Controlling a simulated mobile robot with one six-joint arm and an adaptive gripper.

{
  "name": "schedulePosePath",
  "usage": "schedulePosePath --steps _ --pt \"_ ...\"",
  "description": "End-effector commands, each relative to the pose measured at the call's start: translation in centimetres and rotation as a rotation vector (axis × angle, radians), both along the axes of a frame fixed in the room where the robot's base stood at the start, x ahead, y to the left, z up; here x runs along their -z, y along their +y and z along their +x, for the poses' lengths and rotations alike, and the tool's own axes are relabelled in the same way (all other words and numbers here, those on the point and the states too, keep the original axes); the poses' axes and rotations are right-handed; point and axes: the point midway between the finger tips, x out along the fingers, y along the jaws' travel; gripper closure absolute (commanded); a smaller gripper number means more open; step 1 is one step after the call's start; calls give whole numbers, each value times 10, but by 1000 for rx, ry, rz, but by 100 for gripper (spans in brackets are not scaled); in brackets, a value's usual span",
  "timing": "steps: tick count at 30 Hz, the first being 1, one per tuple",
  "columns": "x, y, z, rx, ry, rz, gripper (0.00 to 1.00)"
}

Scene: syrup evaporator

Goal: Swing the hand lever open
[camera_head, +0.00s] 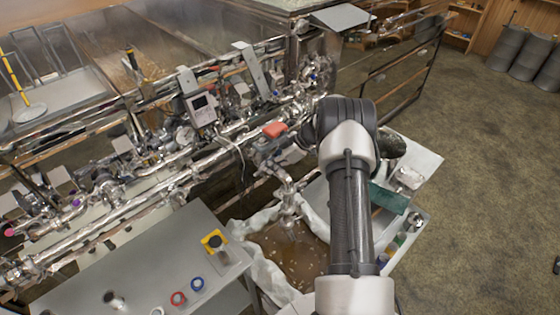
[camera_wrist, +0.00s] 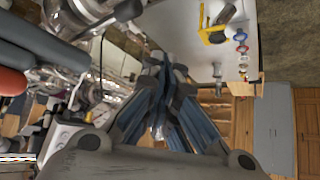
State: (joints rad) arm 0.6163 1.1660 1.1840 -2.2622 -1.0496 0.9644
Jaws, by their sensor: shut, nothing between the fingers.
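A red-orange grip (camera_head: 275,129), which looks like the hand lever's, sits on the pipework just left of my wrist in the head view. In the wrist view a red-orange grip (camera_wrist: 12,82) shows at the left edge, with a dark bar above it; the rest is cut off. My gripper (camera_wrist: 167,68) is shut and empty, and the grip lies to the side of its fingers, apart from them in this view. In the head view my gripper is largely hidden behind my wrist and among the shiny fittings, so contact cannot be judged there.
Steel pipes (camera_head: 140,200) with valves and a gauge box (camera_head: 201,108) run along the evaporator. A grey table (camera_head: 140,265) holds a yellow-and-black item (camera_head: 214,242) and several rings. A lined tub (camera_head: 262,270) of brown liquid stands below.

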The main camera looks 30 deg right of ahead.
Motion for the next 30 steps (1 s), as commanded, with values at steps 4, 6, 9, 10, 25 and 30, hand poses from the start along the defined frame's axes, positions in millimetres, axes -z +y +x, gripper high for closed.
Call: schedulePosePath --steps 4,6,9,10,25,30 --pt "-23 -27 6 4 -10 -5 100" --pt "-34 -36 8 3 -8 -5 100" --pt "-48 -49 11 4 -8 -4 100" --pt "-52 -52 11 3 -7 -3 100" --pt "-75 -66 17 4 -14 -2 100" --pt "-109 -49 56 52 -165 -27 100"
